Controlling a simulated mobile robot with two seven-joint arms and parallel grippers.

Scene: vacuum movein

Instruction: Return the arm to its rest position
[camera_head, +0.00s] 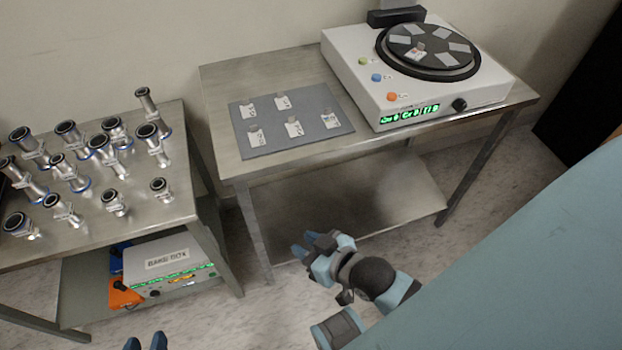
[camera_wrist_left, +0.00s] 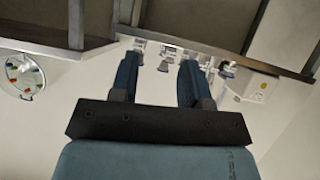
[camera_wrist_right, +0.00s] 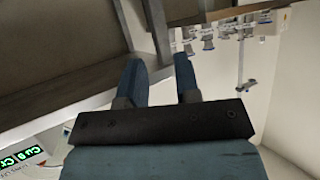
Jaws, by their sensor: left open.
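My left gripper (camera_head: 146,343) shows only as two blue fingertips at the bottom edge of the head view, in front of the left table. In the left wrist view its fingers (camera_wrist_left: 158,80) stand apart with nothing between them. My right gripper (camera_head: 315,243) hangs in front of the middle table's lower shelf in the head view, its blue fingers pointing up and left. In the right wrist view its fingers (camera_wrist_right: 159,80) are also apart and empty. Neither gripper touches anything that I can see. Most of my left arm is out of the head view.
The left steel table (camera_head: 185,205) holds several metal pipe fittings, with a white box (camera_head: 165,262) on its shelf. The middle table (camera_head: 222,85) holds a grey mat (camera_head: 270,135) with several small pieces and a white machine (camera_head: 350,75) with a black turntable (camera_head: 420,72). Floor between is clear.

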